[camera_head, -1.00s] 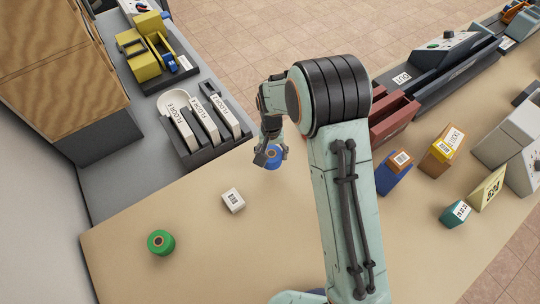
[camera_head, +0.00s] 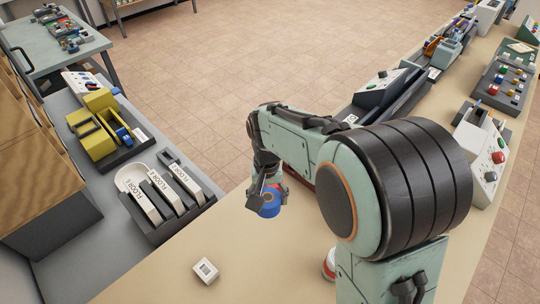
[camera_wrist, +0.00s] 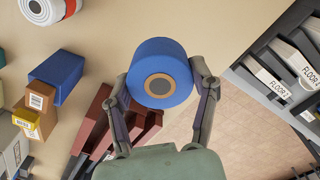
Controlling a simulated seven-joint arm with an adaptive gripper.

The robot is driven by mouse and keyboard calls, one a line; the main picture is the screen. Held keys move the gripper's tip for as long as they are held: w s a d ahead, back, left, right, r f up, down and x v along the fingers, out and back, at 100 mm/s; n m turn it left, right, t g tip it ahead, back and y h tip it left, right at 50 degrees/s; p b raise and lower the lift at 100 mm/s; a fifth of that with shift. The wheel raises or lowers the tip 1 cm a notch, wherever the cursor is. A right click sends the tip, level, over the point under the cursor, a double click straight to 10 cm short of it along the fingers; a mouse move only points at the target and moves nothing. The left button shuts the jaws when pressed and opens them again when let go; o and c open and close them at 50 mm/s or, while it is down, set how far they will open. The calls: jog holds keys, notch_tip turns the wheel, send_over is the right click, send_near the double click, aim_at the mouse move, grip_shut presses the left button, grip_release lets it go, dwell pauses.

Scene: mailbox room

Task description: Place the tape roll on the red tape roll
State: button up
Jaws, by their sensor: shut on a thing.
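The blue tape roll (camera_head: 269,203) is held between the two fingers of my gripper (camera_head: 263,198), above the tan table. In the wrist view the blue roll (camera_wrist: 161,72) shows its brown core, with a finger of my gripper (camera_wrist: 161,84) on each side. A red and white roll (camera_head: 329,264) sits on the table, partly hidden behind my arm in the head view. In the wrist view this red and white roll (camera_wrist: 44,10) is at the top left, cut by the frame edge, apart from the blue roll.
A small white labelled box (camera_head: 205,271) lies on the table at the front. A grey rack (camera_head: 150,228) of floor-labelled slots stands at left. In the wrist view, reddish trays (camera_wrist: 92,120) and a blue box (camera_wrist: 58,74) are at left. Table between them is bare.

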jog(key=shift+m, duration=0.7)
jog(key=w+f, duration=0.3)
jog(key=w, duration=0.2)
jog(key=w+d+f, duration=0.1)
jog(key=w+f, duration=0.2)
jog(key=w, duration=0.3)
jog(key=w+f, duration=0.3)
jog(key=w, duration=0.2)
jog(key=shift+w+d+f, duration=0.2)
jog(key=shift+d, duration=0.2)
jog(key=shift+w+f, duration=0.35)
jog(key=shift+f, duration=1.55)
jog(key=o, duration=1.2)
jog(key=shift+f, duration=0.1)
jog(key=shift+c, duration=0.2)
